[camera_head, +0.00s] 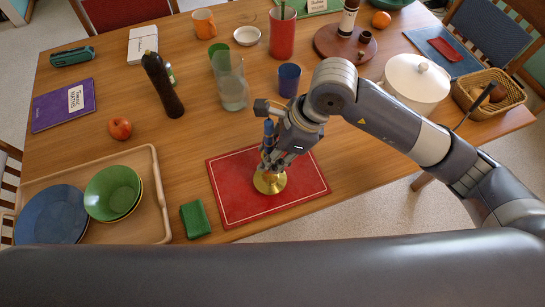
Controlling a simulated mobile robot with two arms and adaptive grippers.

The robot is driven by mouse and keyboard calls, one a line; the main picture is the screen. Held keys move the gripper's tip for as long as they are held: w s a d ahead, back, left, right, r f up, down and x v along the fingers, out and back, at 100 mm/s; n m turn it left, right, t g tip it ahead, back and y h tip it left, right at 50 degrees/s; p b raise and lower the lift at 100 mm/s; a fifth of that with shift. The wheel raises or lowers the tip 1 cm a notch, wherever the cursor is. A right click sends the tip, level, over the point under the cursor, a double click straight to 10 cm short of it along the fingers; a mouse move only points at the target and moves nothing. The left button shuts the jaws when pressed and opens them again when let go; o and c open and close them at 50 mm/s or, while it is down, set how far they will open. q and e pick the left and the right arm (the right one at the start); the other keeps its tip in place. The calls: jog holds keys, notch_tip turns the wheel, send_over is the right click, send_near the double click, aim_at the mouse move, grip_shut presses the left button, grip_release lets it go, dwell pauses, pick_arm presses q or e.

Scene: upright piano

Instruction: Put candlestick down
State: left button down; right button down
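A brass candlestick (270,183) with a dark blue candle (268,129) is upright at the red placemat (230,201) with a white border line. Whether its round base touches the mat or hangs just above it is hard to tell. My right gripper (274,160), on the arm from the right, has its fingers closed around the candlestick's stem, just above the base. The fingers hide most of the stem. My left gripper is not in view.
A green folded cloth (195,219) and a wooden tray (152,190) with bowls lie left of the mat. A glass pitcher (231,88) and a blue cup (289,79) stand behind. A white pot (414,80) and a basket (515,91) are at the right.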

notch_tip(320, 180, down, 3)
jog(key=shift+f+p, duration=0.15)
jog(key=shift+p, duration=0.45)
jog(key=shift+f, duration=0.1)
jog(key=shift+f, duration=0.15)
jog(key=c, duration=1.2)
grip_release()
